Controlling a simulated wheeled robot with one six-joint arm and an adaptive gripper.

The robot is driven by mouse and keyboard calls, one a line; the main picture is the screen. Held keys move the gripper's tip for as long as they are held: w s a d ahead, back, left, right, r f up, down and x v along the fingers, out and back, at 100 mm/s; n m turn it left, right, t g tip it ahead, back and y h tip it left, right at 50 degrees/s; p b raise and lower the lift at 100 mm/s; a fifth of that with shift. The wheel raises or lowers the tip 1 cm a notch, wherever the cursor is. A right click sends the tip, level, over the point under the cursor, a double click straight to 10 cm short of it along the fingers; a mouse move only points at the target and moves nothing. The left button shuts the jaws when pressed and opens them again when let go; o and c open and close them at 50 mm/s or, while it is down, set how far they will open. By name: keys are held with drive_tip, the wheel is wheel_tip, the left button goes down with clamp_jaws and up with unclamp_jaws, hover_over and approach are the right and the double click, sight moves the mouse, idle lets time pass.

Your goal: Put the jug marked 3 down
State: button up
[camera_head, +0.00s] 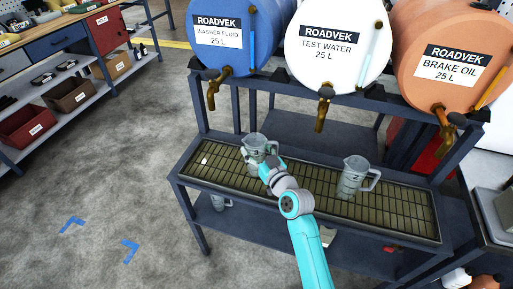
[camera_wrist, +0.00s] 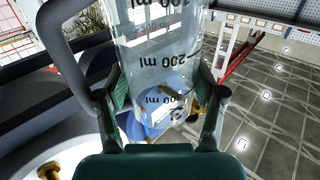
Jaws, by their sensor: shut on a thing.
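My gripper (camera_head: 264,163) is shut on a clear measuring jug (camera_head: 254,143) over the left half of the drip tray (camera_head: 407,207). The jug looks upright; I cannot tell whether its base touches the grating. In the wrist view the same jug (camera_wrist: 158,50) sits between both fingers, with its ml scale showing upside down and its handle at the left. I cannot read its number for sure. A second jug (camera_head: 351,180), with a mark like a 2, stands on the tray's right half, apart from my gripper.
Washer fluid (camera_head: 236,60), test water (camera_head: 330,70) and brake oil (camera_head: 435,88) drums lie on the rack above, with brass taps reaching down toward the tray. Bare grating lies left of the held jug.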

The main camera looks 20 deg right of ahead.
drive_tip(key=shift+f, duration=0.15)
drive_tip(key=o, duration=1.3)
drive_tip(key=shift+s, duration=0.1)
drive_tip(key=s+d, duration=0.2)
drive_tip(key=s, duration=0.9)
drive_tip(key=shift+s, duration=0.35)
drive_tip(key=s+f+m+g+h, duration=0.15)
drive_tip(key=s+f, duration=0.35)
drive_tip(key=s, duration=0.5)
drive_tip(key=s+f+m+g+h, duration=0.15)
drive_tip(key=s+f, duration=0.25)
drive_tip(key=s, duration=0.6)
drive_tip(key=s+a+r, duration=0.1)
drive_tip(key=s+r, duration=0.1)
drive_tip(key=s, duration=0.8)
drive_tip(key=s+a+r+n, duration=0.1)
drive_tip(key=s+r, duration=0.2)
drive_tip(key=s, duration=0.8)
drive_tip(key=shift+s, duration=0.2)
